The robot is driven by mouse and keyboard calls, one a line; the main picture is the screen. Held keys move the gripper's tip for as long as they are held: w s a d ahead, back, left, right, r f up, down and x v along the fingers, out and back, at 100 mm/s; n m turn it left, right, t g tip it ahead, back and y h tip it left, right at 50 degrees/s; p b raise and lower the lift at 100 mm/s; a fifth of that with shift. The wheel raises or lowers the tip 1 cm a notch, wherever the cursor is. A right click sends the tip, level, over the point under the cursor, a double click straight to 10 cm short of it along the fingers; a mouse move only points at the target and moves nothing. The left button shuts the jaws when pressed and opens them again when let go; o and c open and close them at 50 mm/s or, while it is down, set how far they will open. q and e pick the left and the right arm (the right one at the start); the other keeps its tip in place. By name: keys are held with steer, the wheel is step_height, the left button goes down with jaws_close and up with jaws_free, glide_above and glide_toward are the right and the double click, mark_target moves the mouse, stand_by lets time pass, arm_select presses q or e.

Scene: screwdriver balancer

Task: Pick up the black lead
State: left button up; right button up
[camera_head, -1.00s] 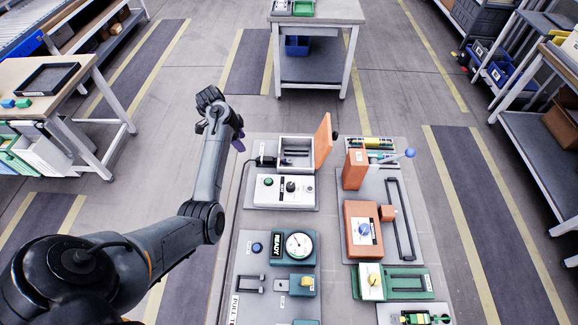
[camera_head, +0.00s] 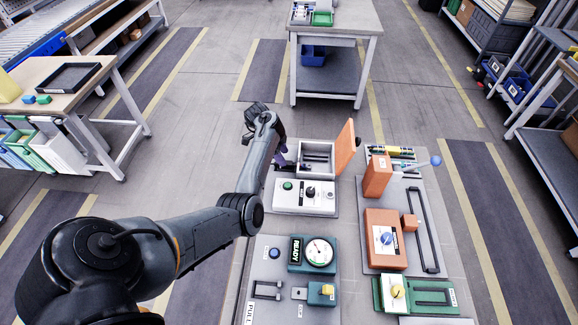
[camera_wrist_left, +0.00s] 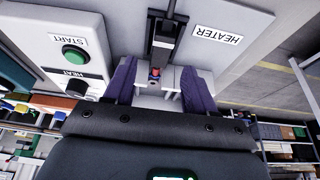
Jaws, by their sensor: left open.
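The black lead (camera_wrist_left: 164,42) shows in the left wrist view as a dark bar-like piece beside the HEATER label, running toward the space between my fingers. A small red and blue spot shows at its near end. My left gripper (camera_wrist_left: 158,82) is open, with one purple finger on each side of that line; I cannot tell whether either touches it. In the head view my left gripper (camera_head: 284,158) is at the left side of the open heater box (camera_head: 317,146), and the arm hides most of the lead. My right gripper is not in view.
The heater's white control panel (camera_head: 305,195), with a green START button (camera_wrist_left: 75,54) and black knob, is close to the gripper. The raised orange lid (camera_head: 345,146) stands right of the box. An orange block (camera_head: 377,176) and a blue-knobbed lever are further right. Floor left of the board is clear.

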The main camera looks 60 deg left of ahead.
mark_target(295, 165)
arm_select(q)
steer(key=b+x, duration=0.1)
steer(key=x, duration=0.3)
jaws_close()
stand_by(0.4)
steer(key=shift+r, duration=0.1)
